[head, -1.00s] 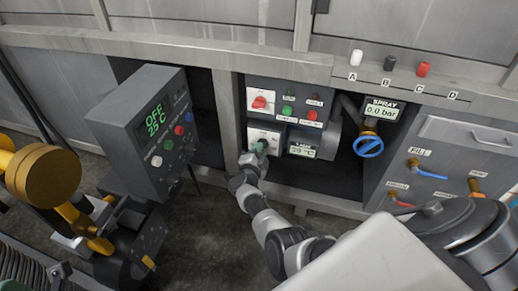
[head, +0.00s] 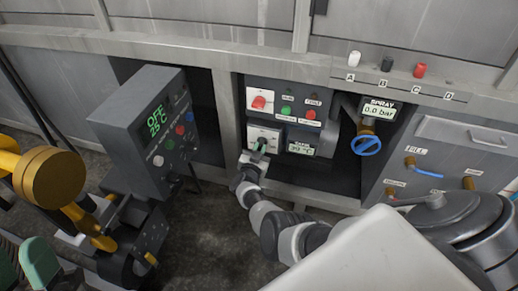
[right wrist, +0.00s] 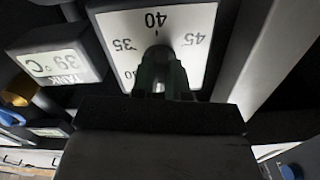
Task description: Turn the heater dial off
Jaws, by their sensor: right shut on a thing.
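The heater dial is a dark knob (right wrist: 158,54) on a white scale plate marked 35, 40 and 45 in the right wrist view (right wrist: 197,22). In the head view the white dial plate (head: 255,131) sits low on the left of the control panel. My right gripper (right wrist: 160,76) has green fingers closed around the knob, which hide part of it and the lower scale. It also shows at the dial in the head view (head: 261,148). Two green fingers of my left gripper (head: 22,258) show apart at the lower left edge, with nothing seen between them.
The tank display (head: 301,148) beside the dial reads 39 °C. A red knob (head: 259,102) sits above it. A grey control box (head: 150,130) at left shows OFF and 25 °C. A blue valve wheel (head: 366,145) is to the right under the spray display.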

